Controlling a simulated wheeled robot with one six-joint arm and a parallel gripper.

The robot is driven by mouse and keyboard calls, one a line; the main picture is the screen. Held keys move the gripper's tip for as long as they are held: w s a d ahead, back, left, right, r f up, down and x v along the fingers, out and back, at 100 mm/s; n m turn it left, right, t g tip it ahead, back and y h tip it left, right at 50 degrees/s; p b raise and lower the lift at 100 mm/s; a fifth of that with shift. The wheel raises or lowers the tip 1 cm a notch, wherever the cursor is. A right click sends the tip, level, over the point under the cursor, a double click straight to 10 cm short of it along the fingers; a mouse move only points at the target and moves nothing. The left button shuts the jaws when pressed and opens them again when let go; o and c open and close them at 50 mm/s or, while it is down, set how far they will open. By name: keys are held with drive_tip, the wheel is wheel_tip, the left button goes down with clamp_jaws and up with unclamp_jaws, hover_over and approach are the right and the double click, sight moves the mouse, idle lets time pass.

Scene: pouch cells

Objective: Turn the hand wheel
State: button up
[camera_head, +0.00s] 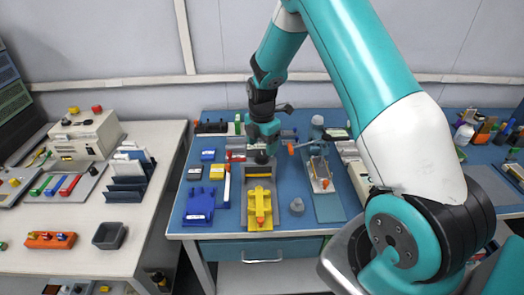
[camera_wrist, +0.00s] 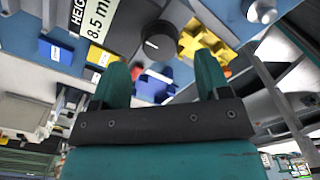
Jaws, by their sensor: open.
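The hand wheel appears to be a round black knob (camera_wrist: 158,42) with a white mark, on top of a dark grey device (camera_wrist: 118,32). Beside it is a label reading "HEIGHT 8.5 mm" (camera_wrist: 100,22). In the head view the dark grey device (camera_head: 262,171) stands on the blue bench mat, and the knob (camera_head: 262,158) shows just under my gripper (camera_head: 263,146). In the wrist view my gripper (camera_wrist: 161,66) is open and empty, with the knob showing between and beyond its fingertips. I cannot tell whether the fingers touch it.
A yellow fixture (camera_head: 258,212) stands in front of the device. A grey knobbed piece (camera_head: 297,205) and a slanted stand (camera_head: 321,174) are to the right. A white table (camera_head: 130,215) is farther left.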

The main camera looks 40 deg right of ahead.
sight(262, 155)
drive_tip(key=shift+f, duration=2)
drive_tip(key=c, duration=0.9)
drive_tip(key=shift+c, duration=0.2)
